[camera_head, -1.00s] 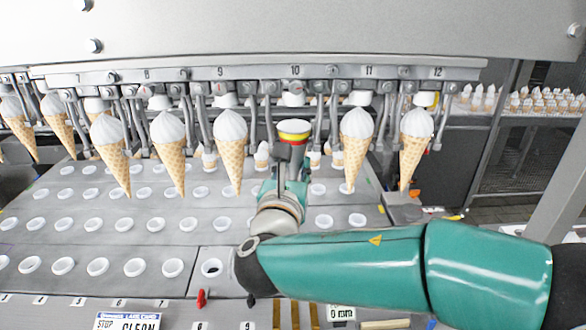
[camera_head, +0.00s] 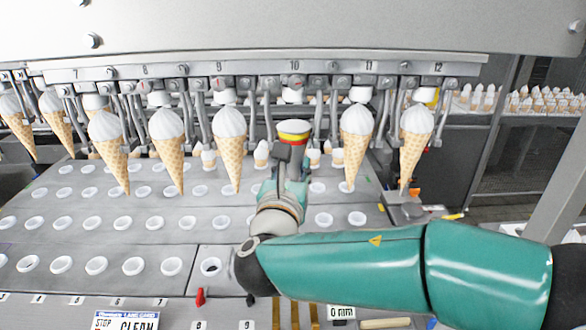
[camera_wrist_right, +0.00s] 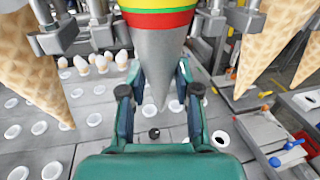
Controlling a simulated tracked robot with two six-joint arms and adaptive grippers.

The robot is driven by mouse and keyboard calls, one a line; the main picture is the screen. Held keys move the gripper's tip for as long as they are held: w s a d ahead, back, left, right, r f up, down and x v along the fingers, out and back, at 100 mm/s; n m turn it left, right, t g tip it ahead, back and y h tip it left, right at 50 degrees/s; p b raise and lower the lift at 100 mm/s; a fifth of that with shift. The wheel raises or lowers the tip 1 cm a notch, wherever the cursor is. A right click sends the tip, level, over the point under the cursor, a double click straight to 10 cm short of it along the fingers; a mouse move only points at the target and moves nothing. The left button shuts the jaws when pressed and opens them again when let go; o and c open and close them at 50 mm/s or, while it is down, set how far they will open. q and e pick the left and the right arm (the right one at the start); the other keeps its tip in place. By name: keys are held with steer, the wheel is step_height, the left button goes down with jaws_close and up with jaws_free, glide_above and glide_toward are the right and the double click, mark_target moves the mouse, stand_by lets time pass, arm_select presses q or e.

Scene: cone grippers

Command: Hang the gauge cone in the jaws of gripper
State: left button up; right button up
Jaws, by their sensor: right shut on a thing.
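The gauge cone (camera_head: 293,132) is grey with yellow, green and red bands round its top. It stands upright, point down, below the station marked 10 (camera_head: 294,71). The hanging jaws of gripper 10 (camera_head: 268,112) are to its left and right, and a white pad (camera_head: 292,97) is just above it. I cannot tell whether the jaws touch it. My right gripper (camera_head: 289,165) is shut on the cone's lower part. The right wrist view shows the grey cone (camera_wrist_right: 159,60) between my right gripper's fingers (camera_wrist_right: 160,100). My left gripper is not in view.
Waffle cones with white tops hang at neighbouring stations, such as 9 (camera_head: 230,140) and 11 (camera_head: 356,140), close on both sides. A grey plate with rows of white-rimmed holes (camera_head: 124,224) lies below. A metal beam (camera_head: 400,68) runs above. A rack of small cones (camera_head: 545,105) is at right.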

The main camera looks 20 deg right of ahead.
steer(key=shift+f, duration=0.15)
steer(key=o, duration=1.4)
steer(key=shift+c, duration=0.2)
steer(key=shift+d+b+v, duration=0.25)
steer(key=shift+b+v, duration=0.2)
steer(key=shift+v, duration=1)
steer(key=d+v, duration=0.1)
steer(key=v, duration=0.5)
steer(key=shift+s+b, duration=0.35)
steer(key=shift+s, duration=0.05)
steer(key=shift+d, duration=0.1)
